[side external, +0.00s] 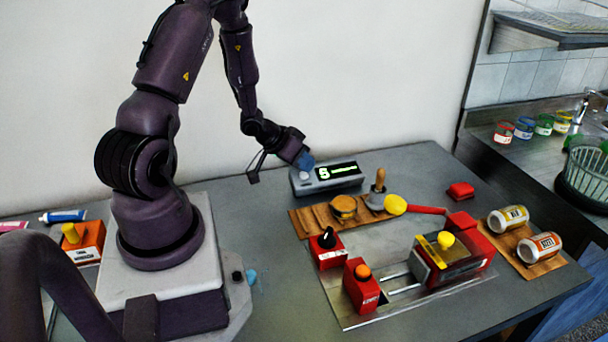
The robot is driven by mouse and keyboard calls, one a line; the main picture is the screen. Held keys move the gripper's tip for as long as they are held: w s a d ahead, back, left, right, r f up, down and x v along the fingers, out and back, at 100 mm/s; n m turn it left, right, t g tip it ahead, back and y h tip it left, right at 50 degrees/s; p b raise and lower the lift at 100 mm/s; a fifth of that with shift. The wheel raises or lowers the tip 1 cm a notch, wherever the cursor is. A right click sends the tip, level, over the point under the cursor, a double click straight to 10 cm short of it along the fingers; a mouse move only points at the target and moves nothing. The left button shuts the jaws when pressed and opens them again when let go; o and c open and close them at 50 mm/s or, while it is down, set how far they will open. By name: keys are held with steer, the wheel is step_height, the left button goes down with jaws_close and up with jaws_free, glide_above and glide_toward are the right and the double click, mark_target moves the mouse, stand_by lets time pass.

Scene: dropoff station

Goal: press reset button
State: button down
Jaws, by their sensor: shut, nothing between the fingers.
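My gripper (305,161) is shut and empty, with blue fingertips. It appears just above the left end of a grey display unit (328,182), which shows a green 5 and has a pale round button (304,176). Contact with it cannot be told. I cannot read which one is marked reset.
A red box with a black knob (327,239) stands near the middle. A wooden board (318,220) holds a round yellow-brown item and a wooden-handled tool (379,184). Two cans (508,218) lie at right.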

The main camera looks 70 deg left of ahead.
steer(key=shift+f, duration=0.1)
stand_by(0.7)
steer(key=shift+a+f, duration=0.15)
steer(key=shift+f, duration=0.15)
steer(key=shift+a+f, duration=0.15)
steer(key=shift+f, duration=0.25)
stand_by(0.7)
steer(key=shift+r, duration=0.1)
steer(key=shift+d+r, duration=0.3)
steer(key=shift+r, duration=0.4)
steer(key=r, duration=0.1)
steer(key=d+r, duration=0.1)
steer(key=r, duration=0.2)
steer(key=shift+d+r, duration=0.25)
steer(key=shift+r, duration=0.15)
stand_by(0.6)
